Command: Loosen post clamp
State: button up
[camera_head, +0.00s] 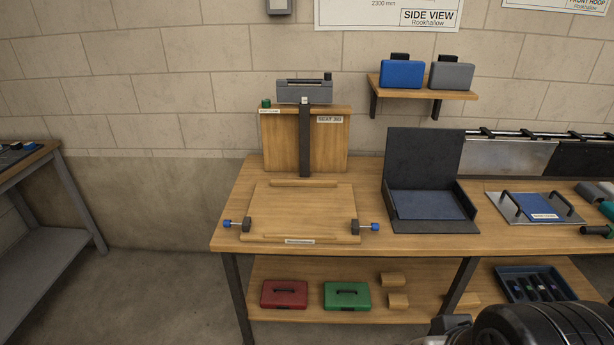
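A dark upright post (305,140) stands in front of a wooden back board (333,150) at the left end of the workbench. A grey clamp-like head (303,93) sits across the top of the post, with a small black knob (327,76) at its right end. I cannot tell whether it is tight or loose. A green knob (266,103) is on the board's top left corner, above a small label. A dark rounded part of my arm fills the bottom right corner. My gripper's fingers do not show.
A wooden plate (300,212) with blue-ended side screws lies before the post. An open black case (430,222) and a handled metal plate (530,208) lie to the right. A wall shelf (425,94) holds blue and grey cases. Red and green boxes are below.

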aim_at(266, 102)
jog(key=i+j+u, duration=0.6)
jog(key=u, duration=0.15)
jog(key=i+j+u, duration=0.25)
jog(key=u, duration=0.15)
jog(key=i+j+u, duration=0.3)
jog(key=u, duration=0.15)
jog(key=i+j+u, duration=0.1)
jog(key=i+u, duration=0.7)
jog(key=i+l+z, duration=0.1)
jog(key=i+z, duration=0.45)
jog(key=z, duration=0.3)
jog(key=i+j+z, duration=0.1)
jog(key=i+z, duration=0.3)
jog(key=i+j+z, duration=0.15)
jog(key=z, duration=0.25)
